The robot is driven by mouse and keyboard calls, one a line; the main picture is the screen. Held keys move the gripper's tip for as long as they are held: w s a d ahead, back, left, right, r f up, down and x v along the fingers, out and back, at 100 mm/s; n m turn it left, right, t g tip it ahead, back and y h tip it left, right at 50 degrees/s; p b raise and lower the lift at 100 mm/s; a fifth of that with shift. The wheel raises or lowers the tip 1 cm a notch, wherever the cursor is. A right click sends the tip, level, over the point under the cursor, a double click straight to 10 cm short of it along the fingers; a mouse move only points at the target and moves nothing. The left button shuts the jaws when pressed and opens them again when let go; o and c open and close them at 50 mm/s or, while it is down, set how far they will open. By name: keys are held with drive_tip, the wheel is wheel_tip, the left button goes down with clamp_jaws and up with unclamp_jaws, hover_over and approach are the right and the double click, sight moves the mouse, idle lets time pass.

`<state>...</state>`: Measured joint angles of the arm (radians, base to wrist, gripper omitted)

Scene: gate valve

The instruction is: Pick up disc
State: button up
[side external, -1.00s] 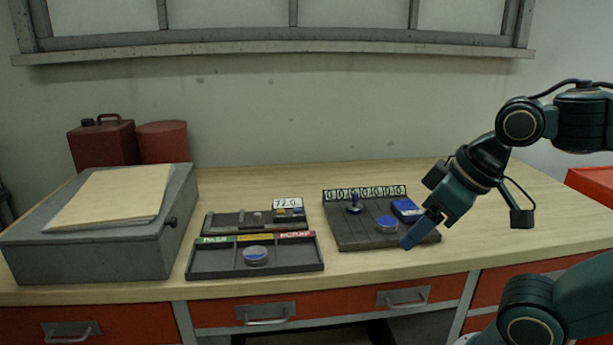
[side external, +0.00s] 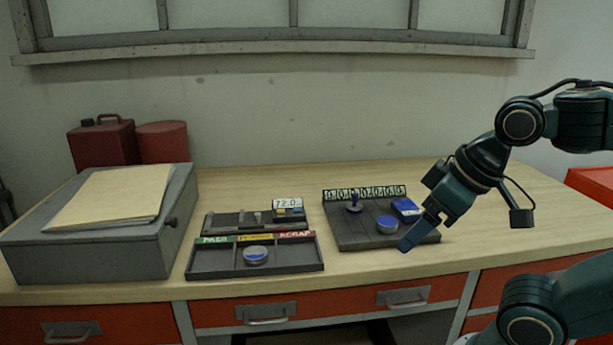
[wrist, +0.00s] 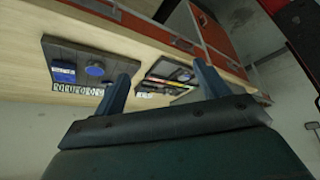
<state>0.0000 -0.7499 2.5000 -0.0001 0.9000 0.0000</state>
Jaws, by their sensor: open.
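One disc (side external: 256,254), grey with a blue top, lies in the middle compartment of the dark sorting tray (side external: 205,269), under the yellow label. Another round disc (side external: 387,225) with a blue top lies on the dark board (side external: 350,239) to the right; the wrist view shows a blue-topped disc (wrist: 95,71) on that board. My gripper (side external: 404,246) is in the air by the board's front right, to the right of both discs. In the wrist view its two fingers (wrist: 162,85) are spread apart with nothing between them.
A small rack (side external: 225,222) with a 72.0 display (side external: 287,204) is behind the tray. A grey box (side external: 95,245) with papers stands left. The right of the bench is clear.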

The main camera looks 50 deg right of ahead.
idle(0.3)
drive_tip(key=m+g, duration=0.6)
drive_tip(key=m, duration=1.6)
hover_over(387, 221)
drive_tip(key=shift+n, duration=0.3)
drive_tip(key=shift+f, duration=4.25)
drive_tip(key=shift+f, duration=0.1)
drive_tip(key=shift+f, duration=2.55)
